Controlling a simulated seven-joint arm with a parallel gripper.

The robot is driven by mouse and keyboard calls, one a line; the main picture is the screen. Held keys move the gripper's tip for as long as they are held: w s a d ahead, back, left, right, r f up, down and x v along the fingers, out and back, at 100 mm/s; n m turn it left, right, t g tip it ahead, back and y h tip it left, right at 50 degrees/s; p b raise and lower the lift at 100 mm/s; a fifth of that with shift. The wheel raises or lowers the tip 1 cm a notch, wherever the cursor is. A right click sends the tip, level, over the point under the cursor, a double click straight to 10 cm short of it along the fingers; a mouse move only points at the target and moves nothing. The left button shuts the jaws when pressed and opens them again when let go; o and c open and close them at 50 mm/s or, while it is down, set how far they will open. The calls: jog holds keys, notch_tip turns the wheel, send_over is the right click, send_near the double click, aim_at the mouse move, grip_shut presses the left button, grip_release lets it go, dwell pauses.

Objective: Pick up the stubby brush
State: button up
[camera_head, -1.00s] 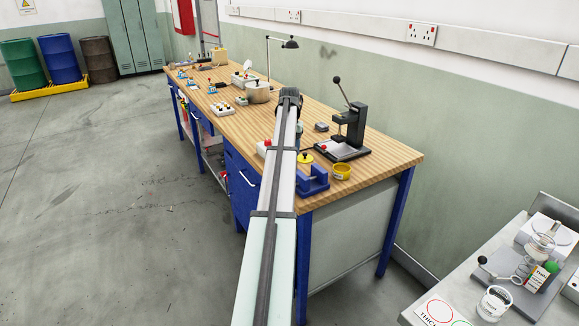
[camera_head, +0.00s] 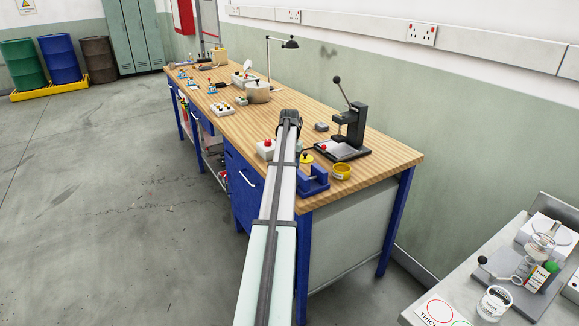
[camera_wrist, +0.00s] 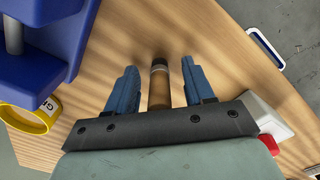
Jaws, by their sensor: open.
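The stubby brush (camera_wrist: 159,88), a short thing with a brown body and a dark band and end, shows in the wrist view between the fingers of my gripper (camera_wrist: 159,72). I cannot tell how high the fingers are above the bench. In the head view my arm hides the brush and the fingers.
A blue fixture (camera_head: 313,181) and a yellow dish (camera_head: 342,172) stand left of the fingers in the wrist view. A white box with a red button (camera_head: 266,148) is on the other side. A lever press (camera_head: 350,132) stands further back on the wooden bench (camera_head: 385,163).

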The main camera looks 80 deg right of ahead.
jog(key=shift+c, duration=0.4)
grip_shut()
notch_tip(320, 180, up, 9)
jog(key=shift+r, duration=0.1)
jog(key=shift+s+r, duration=0.2)
jog(key=shift+s, duration=0.1)
jog(key=s+d+g+h, duration=0.1)
jog(key=s+h, duration=0.2)
jog(key=s, duration=1.6)
jog(key=shift+s+d+r+h, duration=0.3)
jog(key=shift+s+h, duration=0.1)
